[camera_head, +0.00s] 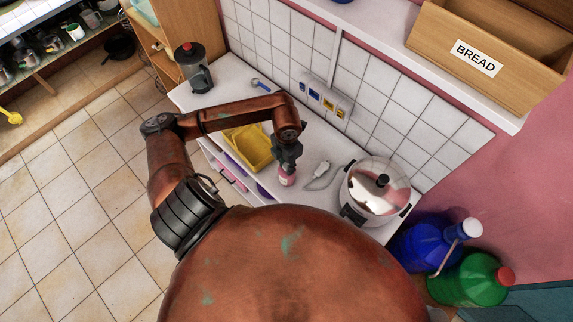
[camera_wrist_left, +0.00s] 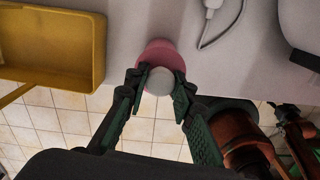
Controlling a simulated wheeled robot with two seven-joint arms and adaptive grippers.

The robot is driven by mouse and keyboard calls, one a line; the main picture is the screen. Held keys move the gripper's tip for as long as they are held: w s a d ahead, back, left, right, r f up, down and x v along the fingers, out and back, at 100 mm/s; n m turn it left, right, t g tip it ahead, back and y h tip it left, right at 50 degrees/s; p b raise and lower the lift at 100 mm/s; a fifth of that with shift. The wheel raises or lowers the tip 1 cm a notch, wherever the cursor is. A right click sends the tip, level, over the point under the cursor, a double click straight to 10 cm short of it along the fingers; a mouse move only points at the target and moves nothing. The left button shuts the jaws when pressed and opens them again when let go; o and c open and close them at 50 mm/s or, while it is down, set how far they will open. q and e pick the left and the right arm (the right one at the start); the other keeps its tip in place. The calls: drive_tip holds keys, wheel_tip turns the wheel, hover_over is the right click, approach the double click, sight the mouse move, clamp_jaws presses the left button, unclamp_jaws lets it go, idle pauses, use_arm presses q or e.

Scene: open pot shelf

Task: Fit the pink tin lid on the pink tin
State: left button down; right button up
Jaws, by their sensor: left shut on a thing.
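The pink tin (camera_head: 286,179) stands near the front edge of the white counter, right of the yellow tray. My left gripper (camera_head: 287,160) is directly above it, pointing down. In the left wrist view the fingertips (camera_wrist_left: 160,82) are closed around a pale grey round piece, which I take to be the top of the pink tin lid (camera_wrist_left: 160,80). Pink (camera_wrist_left: 158,52) shows right behind it; I cannot tell how much is lid and how much is tin. Whether lid and tin touch is hidden. My right gripper does not show.
A yellow tray (camera_head: 241,158) stands left of the tin. A white corded device (camera_head: 320,173) and a large steel pot (camera_head: 376,190) are to its right. A blender (camera_head: 193,69) stands at the far left end. The tiled wall bounds the counter's back.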

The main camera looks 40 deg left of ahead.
use_arm(q)
drive_tip(key=shift+f, duration=0.1)
drive_tip(key=c, duration=2)
unclamp_jaws()
drive_tip(key=o, duration=0.4)
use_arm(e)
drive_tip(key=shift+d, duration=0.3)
use_arm(q)
wheel_tip(320, 180, up, 12)
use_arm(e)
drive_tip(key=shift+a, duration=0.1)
